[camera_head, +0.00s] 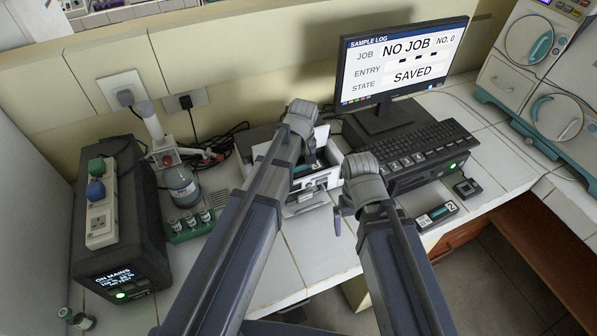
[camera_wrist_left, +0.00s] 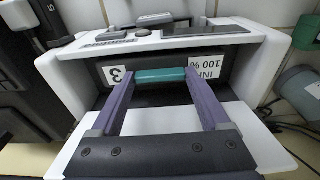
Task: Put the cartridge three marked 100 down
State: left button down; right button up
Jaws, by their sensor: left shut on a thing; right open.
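Cartridge three shows in the left wrist view as a dark block with a teal band (camera_wrist_left: 160,77), a "3" label and an "INK 100 %" label, both upside down. My left gripper (camera_wrist_left: 159,82) is shut on the teal band, one purple finger at each end. The cartridge is inside the open bay of a white-walled printer (camera_wrist_left: 262,75); whether it touches the bay floor cannot be told. In the head view my left arm largely hides the cartridge and the printer (camera_head: 324,178). My right gripper (camera_head: 337,222) is open and empty beside the printer's front right; only part of it shows.
Cartridge two (camera_head: 437,215) lies on the bench at right. A keyboard (camera_head: 420,143) and monitor (camera_head: 400,65) reading "NO JOB" and "SAVED" stand behind. The front middle bench is clear.

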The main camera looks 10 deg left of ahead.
aim_at(300, 174)
pick_arm(q)
jog(key=shift+f, duration=0.6)
pick_arm(e)
jog(key=shift+f, duration=0.65)
pick_arm(q)
jog(key=shift+f, duration=0.1)
jog(key=shift+f+b, duration=0.15)
jog(key=shift+b, duration=0.25)
grip_release()
pick_arm(e)
jog(key=shift+f, duration=0.15)
pick_arm(q)
notch_tip(300, 174, up, 12)
jog(key=s+p, duration=0.1)
jog(key=p, duration=1.1)
jog(key=shift+s+d+r, duration=0.15)
jog(key=shift+d+r, duration=0.05)
jog(key=shift+d, duration=0.2)
pick_arm(e)
notch_tip(300, 174, up, 12)
